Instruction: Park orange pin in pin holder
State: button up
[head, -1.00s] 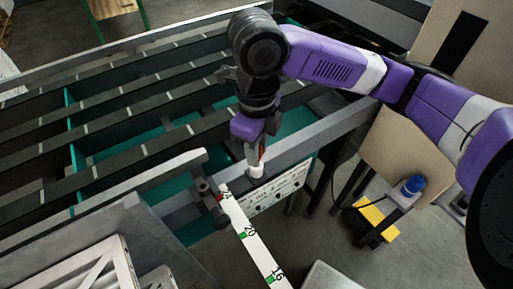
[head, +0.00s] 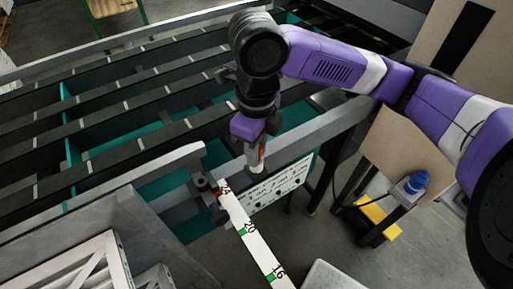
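My gripper (head: 260,148) points down at the near end of the conveyor, above a dark rail bracket. A small bit of the orange pin (head: 262,153) shows between or just beside its fingers; most of it is hidden. A pale cylindrical piece (head: 256,162) is right below the fingers, at the top of the bracket. I cannot tell whether the pin is in a holder or whether the fingers are closed on it. The pin holder is not clearly made out; the white panel with several dark holes (head: 275,188) hangs below the rail.
A white scale strip (head: 252,240) with numbers and green marks runs toward me. Grey metal rails and dark roller bars (head: 130,110) fill the left. White boxed filters (head: 85,270) stand at lower left. A blue-capped device (head: 415,183) and yellow block (head: 378,215) are at right.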

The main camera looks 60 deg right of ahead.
jog(key=o, duration=0.4)
jog(key=shift+o, duration=0.2)
jog(key=shift+r, duration=0.1)
notch_tip(320, 180, up, 8)
jog(key=shift+f, duration=0.15)
dwell(0.5)
